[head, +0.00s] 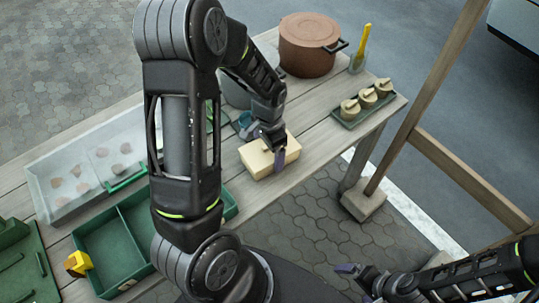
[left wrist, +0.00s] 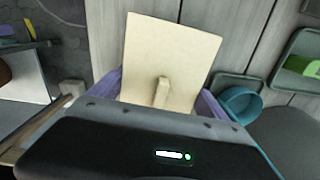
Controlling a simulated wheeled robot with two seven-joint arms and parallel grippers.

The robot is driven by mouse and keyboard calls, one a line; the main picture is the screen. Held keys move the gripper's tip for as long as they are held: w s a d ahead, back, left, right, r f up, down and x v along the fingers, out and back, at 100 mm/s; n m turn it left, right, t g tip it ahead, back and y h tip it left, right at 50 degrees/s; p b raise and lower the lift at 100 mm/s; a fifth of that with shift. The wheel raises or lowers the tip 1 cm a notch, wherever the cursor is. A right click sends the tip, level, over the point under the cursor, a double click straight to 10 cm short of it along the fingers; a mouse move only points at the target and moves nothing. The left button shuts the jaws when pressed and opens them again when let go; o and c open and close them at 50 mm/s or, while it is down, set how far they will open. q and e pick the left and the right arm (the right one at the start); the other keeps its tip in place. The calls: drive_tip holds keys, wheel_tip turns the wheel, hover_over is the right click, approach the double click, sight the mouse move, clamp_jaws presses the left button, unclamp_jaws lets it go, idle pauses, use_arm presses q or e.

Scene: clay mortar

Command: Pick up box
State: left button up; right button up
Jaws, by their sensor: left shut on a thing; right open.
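The box (head: 258,161) is cream-coloured with a small raised handle, on the table near its front edge. My left gripper (head: 277,150) reaches down over it, with a purple finger against its near side. In the left wrist view the box (left wrist: 170,62) lies between the two purple fingers (left wrist: 160,95), which are shut on it. I cannot tell whether the box is clear of the tabletop. My right gripper (head: 358,280) is open and empty at the lower right, off the table and above the paving.
A brown lidded pot (head: 309,46) stands behind the box. A green tray (head: 363,113) with several small pots is to its right. A green divided crate (head: 110,238) and a clear-sided bin (head: 75,205) are at left. A wooden post (head: 425,95) rises at right.

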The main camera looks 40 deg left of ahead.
use_arm(q)
wheel_tip(320, 180, up, 10)
drive_tip(key=shift+b, duration=0.5)
idle(1.0)
